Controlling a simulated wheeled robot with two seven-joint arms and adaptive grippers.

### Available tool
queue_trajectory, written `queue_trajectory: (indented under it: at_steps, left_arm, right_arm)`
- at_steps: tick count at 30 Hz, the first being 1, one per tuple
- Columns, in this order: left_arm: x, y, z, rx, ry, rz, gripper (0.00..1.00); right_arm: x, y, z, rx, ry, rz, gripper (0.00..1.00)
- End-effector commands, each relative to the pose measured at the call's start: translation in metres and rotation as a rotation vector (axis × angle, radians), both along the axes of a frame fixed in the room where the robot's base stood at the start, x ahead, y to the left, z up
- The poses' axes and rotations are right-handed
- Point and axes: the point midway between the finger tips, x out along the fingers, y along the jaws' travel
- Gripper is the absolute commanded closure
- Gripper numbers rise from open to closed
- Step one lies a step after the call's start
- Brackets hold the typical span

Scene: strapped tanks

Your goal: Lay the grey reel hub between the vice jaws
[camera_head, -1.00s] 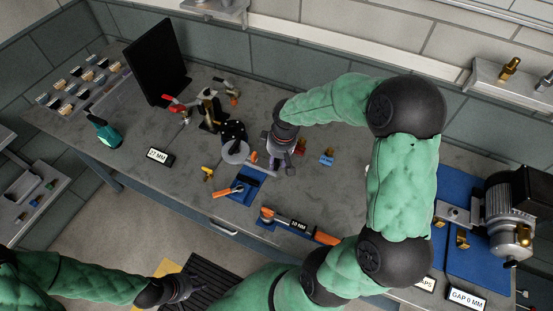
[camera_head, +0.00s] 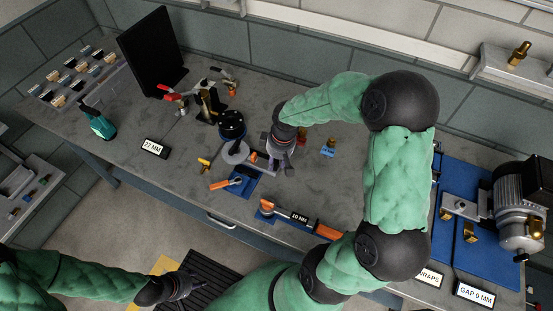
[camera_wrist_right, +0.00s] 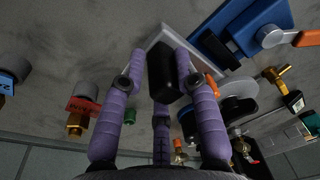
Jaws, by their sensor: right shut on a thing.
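In the head view a grey disc (camera_head: 235,152), which looks like the reel hub, lies beside a black cylinder (camera_head: 232,124). The disc also shows in the right wrist view (camera_wrist_right: 238,84). My right gripper (camera_head: 278,165) points down at the bench just right of the disc. In the wrist view its purple fingers close around a dark block (camera_wrist_right: 162,75), above a pale grey plate (camera_wrist_right: 190,42); I cannot tell if they touch. I cannot clearly make out the vice jaws. My left gripper (camera_head: 180,286) is low at the left, its fingers too small to read.
Red-handled clamps (camera_head: 180,97) stand behind the disc. A blue tray (camera_head: 240,184) with an orange-handled tool lies in front. Small red and blue fittings (camera_head: 328,149) sit to the right. A motor (camera_head: 520,205) stands at far right beside a "GAP 0 MM" sign (camera_head: 474,294).

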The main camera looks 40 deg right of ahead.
Motion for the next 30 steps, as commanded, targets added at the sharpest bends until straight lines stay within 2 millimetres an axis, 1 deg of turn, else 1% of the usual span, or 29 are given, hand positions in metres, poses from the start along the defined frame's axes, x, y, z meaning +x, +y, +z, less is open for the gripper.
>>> queue_trajectory:
  at_steps: [1, 4, 14, 15, 18, 26, 30]
  left_arm:
    - [0.0000, 0.0000, -0.0048, 0.000, 0.000, 0.000, 0.60]
    - [0.0000, 0.0000, -0.0078, 0.000, 0.000, 0.000, 0.60]
    - [0.0000, 0.0000, -0.0085, 0.000, 0.000, 0.000, 0.60]
    - [0.0000, 0.0000, -0.0085, 0.000, 0.000, 0.000, 0.60]
    - [0.0000, 0.0000, -0.0085, 0.000, 0.000, 0.000, 0.60]
    - [0.0001, 0.0000, -0.0086, 0.000, 0.000, 0.000, 0.60]
    - [0.0001, 0.0000, -0.0087, 0.000, 0.000, 0.000, 0.60]
  right_arm:
    - [0.0008, -0.0005, -0.0051, -0.001, -0.002, -0.001, 1.00]
    - [0.0008, -0.0004, -0.0094, -0.001, -0.002, -0.001, 1.00]
    - [0.0009, -0.0006, -0.0107, 0.000, -0.003, 0.000, 1.00]
    - [0.0009, -0.0006, -0.0107, 0.000, -0.003, 0.000, 0.66]
    - [0.0008, -0.0005, -0.0107, -0.001, -0.002, 0.000, 0.41]
    - [-0.0005, 0.0002, -0.0121, 0.001, 0.002, 0.000, 0.41]
    - [-0.0003, -0.0005, -0.0076, -0.001, 0.000, 0.000, 0.41]
